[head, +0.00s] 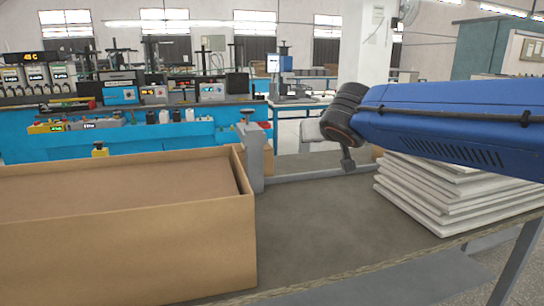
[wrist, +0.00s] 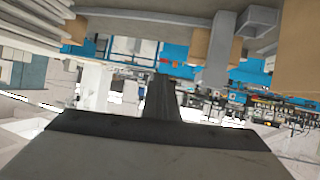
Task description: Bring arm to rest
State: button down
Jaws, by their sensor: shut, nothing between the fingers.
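My arm, with a blue link (head: 440,120) and a black joint (head: 345,112), reaches in from the right side of the head view, above the table. In the wrist view my gripper (wrist: 163,82) shows as a dark narrow shape, its fingers together with nothing held. It is in free air, apart from the things around it.
A large open cardboard box (head: 130,250) stands at the left of the grey table (head: 330,225). A stack of pale boards (head: 420,195) lies at the right, beneath my arm. The table between them is clear. Blue benches with equipment (head: 130,135) stand behind.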

jog(key=s+d+f+m+g+h, duration=0.15)
jog(key=s+d+f+g, duration=0.25)
jog(key=s+d+f, duration=1.1)
jog(key=s+f+g, duration=0.2)
jog(key=s+f, duration=0.4)
jog(key=s, duration=0.2)
jog(key=s+d+f+g+y, duration=0.1)
jog(key=s+f+g, duration=0.1)
jog(key=s+f, duration=0.4)
jog(key=s, duration=0.3)
jog(key=shift+s+d, duration=0.15)
jog(key=shift+s, duration=0.15)
